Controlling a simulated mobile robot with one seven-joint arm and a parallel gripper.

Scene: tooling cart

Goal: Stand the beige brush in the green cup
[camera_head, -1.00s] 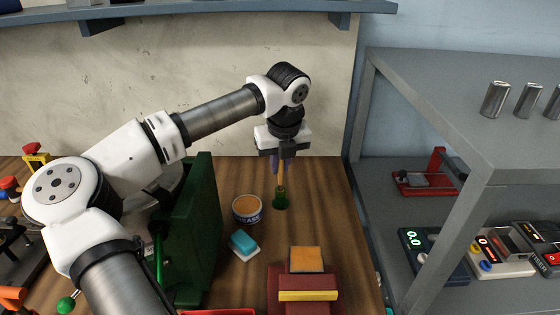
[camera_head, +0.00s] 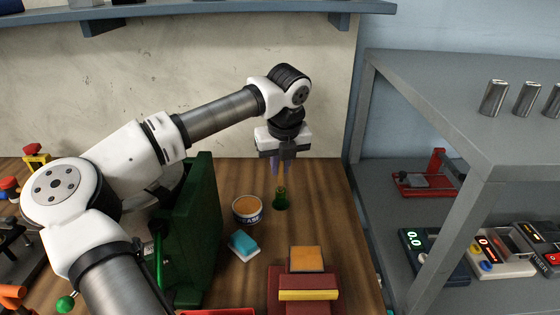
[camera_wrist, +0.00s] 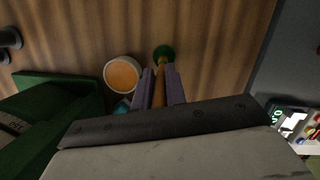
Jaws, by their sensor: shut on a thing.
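The green cup (camera_head: 280,201) stands on the wooden bench top below my gripper (camera_head: 281,171). In the wrist view my gripper (camera_wrist: 160,77) is shut on the beige brush (camera_wrist: 159,90), between its two purple fingers. The brush points down at the green cup (camera_wrist: 164,51), and its far end overlaps the cup's opening. I cannot tell how deep it sits inside. In the head view the brush is mostly hidden by the fingers and looks roughly upright.
An orange-topped tin (camera_head: 247,209) stands close left of the cup, with a teal block (camera_head: 244,245) in front. A tall green panel (camera_head: 192,230) rises further left. A dark red block (camera_head: 304,282) lies nearer. A grey shelf (camera_head: 480,130) stands at right.

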